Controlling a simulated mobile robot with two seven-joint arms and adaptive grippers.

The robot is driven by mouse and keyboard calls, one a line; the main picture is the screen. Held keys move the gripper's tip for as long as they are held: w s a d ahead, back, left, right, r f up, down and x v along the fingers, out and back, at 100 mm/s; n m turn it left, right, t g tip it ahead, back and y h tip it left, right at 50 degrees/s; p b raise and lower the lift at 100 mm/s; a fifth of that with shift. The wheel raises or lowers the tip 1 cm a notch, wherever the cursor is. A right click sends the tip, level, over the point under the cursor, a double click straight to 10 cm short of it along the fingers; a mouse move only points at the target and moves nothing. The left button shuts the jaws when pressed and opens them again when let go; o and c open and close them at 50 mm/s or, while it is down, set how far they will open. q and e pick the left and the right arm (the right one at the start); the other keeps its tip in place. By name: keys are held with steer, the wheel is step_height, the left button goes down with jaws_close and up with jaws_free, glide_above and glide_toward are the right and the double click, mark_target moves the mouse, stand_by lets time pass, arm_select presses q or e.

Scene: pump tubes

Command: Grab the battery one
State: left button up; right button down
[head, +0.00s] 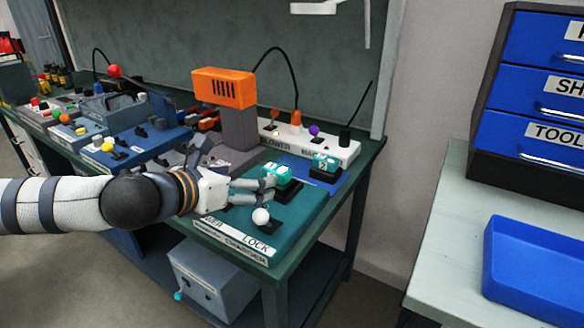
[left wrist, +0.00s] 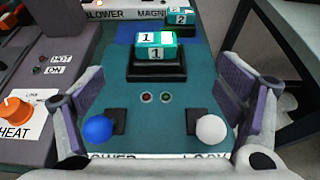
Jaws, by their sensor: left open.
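Battery one is a teal block with white labels marked 1 (left wrist: 155,45). It sits upright in a black holder (left wrist: 157,69) on the teal panel, and it also shows in the head view (head: 277,171). My left gripper (head: 268,191) is open and empty above the panel, on the near side of the battery. In the left wrist view its two pads stand wide apart, with the battery ahead, between and beyond them. A similar battery marked 2 (left wrist: 180,18) sits in another holder behind and to the right. My right gripper is not in view.
A white knob (left wrist: 212,129) and a blue knob (left wrist: 99,128) stand on the panel's near part. An orange-topped grey machine (head: 224,88) rises behind. A white strip with knobs and cables (head: 345,150) lies at the back. A blue tray (head: 540,262) is on the right table.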

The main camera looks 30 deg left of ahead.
mark_target(272, 171)
arm_select(q)
steer(key=shift+x, duration=0.95)
steer(key=b+x, duration=0.1)
steer(key=x, duration=0.1)
steer(key=b+x, duration=0.1)
steer(key=x, duration=0.1)
steer(key=shift+f, duration=0.45)
steer(key=x, duration=0.3)
steer(key=b+x, duration=0.1)
steer(key=x, duration=0.2)
steer(key=shift+w+a+r, duration=0.15)
steer(key=shift+w+a, duration=0.05)
steer(key=shift+a, duration=0.05)
steer(key=shift+r, duration=0.15)
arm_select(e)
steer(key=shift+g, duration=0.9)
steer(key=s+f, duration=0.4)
arm_select(q)
steer(key=c, duration=1.7)
